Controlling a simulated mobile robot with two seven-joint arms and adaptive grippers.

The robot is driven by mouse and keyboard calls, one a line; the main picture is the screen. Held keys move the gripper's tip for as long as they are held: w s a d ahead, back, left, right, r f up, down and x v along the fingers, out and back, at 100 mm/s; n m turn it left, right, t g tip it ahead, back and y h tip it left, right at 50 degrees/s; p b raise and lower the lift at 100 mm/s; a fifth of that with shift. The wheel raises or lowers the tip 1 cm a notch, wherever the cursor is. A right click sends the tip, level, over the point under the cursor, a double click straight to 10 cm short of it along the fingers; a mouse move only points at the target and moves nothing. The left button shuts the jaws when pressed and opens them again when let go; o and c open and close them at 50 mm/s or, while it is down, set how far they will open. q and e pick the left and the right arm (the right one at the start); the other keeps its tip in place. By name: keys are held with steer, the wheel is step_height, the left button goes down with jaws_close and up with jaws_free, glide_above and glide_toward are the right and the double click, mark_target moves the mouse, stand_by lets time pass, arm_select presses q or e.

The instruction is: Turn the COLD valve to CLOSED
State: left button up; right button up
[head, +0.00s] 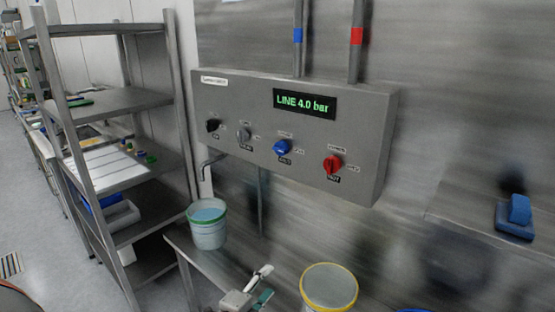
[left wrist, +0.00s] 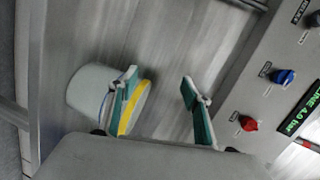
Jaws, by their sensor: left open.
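The COLD valve (head: 282,147) is a blue knob on the grey wall panel, third from the left, above a small dark label. The lettering around it is too small to read surely, so I cannot tell its setting. It also shows at the right of the left wrist view (left wrist: 283,76). My left gripper (head: 263,286) is low in front of the panel, below the blue knob and apart from it. In the left wrist view its two green-padded fingers (left wrist: 160,82) are spread with nothing between them. My right gripper is not in view.
A red knob (head: 333,164) sits right of the blue one; grey (head: 244,134) and black (head: 212,125) knobs sit left. The panel display (head: 304,103) reads LINE 4.0 bar. A green-rimmed bucket (head: 208,232) and yellow-rimmed bucket (head: 329,290) stand below. A shelf rack (head: 105,100) stands left.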

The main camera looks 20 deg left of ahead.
arm_select(q)
steer(key=w+a+r+m+t+b, duration=0.1)
steer(key=w+a+r+m+t, duration=0.1)
steer(key=w+r+m, duration=0.5)
steer(key=w+a+r+m+t, duration=0.2)
steer(key=w+a+r+m, duration=0.15)
steer(key=r, duration=0.65)
steer(key=m+t+h+b, duration=0.1)
steer(key=m+t+h, duration=0.2)
steer(key=m, duration=0.4)
glide_toward(279, 150)
steer(key=w, duration=0.1)
steer(key=x, duration=0.6)
steer(key=shift+d+r+p, duration=0.15)
steer(key=shift+r+p, duration=0.15)
steer(key=shift+x, duration=0.85)
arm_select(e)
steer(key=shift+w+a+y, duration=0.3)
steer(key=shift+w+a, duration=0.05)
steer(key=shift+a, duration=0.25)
arm_select(q)
steer(key=c, duration=1)
steer(key=shift+c, duration=0.5)
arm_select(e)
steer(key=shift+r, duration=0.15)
